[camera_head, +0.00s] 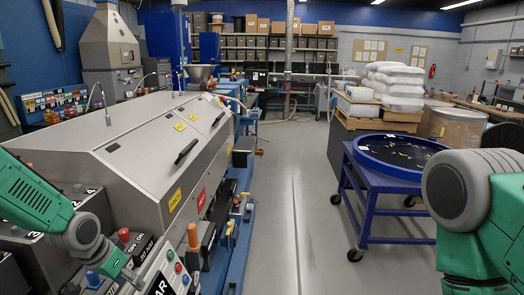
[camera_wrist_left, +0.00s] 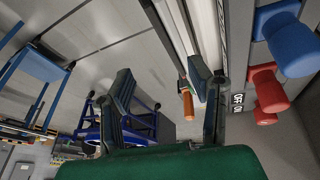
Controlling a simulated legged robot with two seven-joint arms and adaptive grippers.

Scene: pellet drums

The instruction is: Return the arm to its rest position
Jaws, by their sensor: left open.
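My left arm, green with a grey joint, comes in at the lower left of the head view, over the front corner of the grey machine (camera_head: 130,135). Its gripper lies low beside the machine's control panel. In the left wrist view the dark fingers of my left gripper (camera_wrist_left: 167,95) stand wide apart, with nothing between them. An orange-handled lever (camera_wrist_left: 187,102) shows beyond the gap, close to the right finger in the picture. My right arm shows as a green and grey link at the right edge of the head view. Its gripper is out of the picture.
Red knobs (camera_wrist_left: 268,90) and a blue knob (camera_wrist_left: 290,45) stand right of the fingers. A blue cart (camera_head: 385,190) bears a round blue tray (camera_head: 368,165). White sacks (camera_head: 395,85) and a drum (camera_head: 455,125) stand behind it. The middle aisle floor (camera_head: 295,210) is clear.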

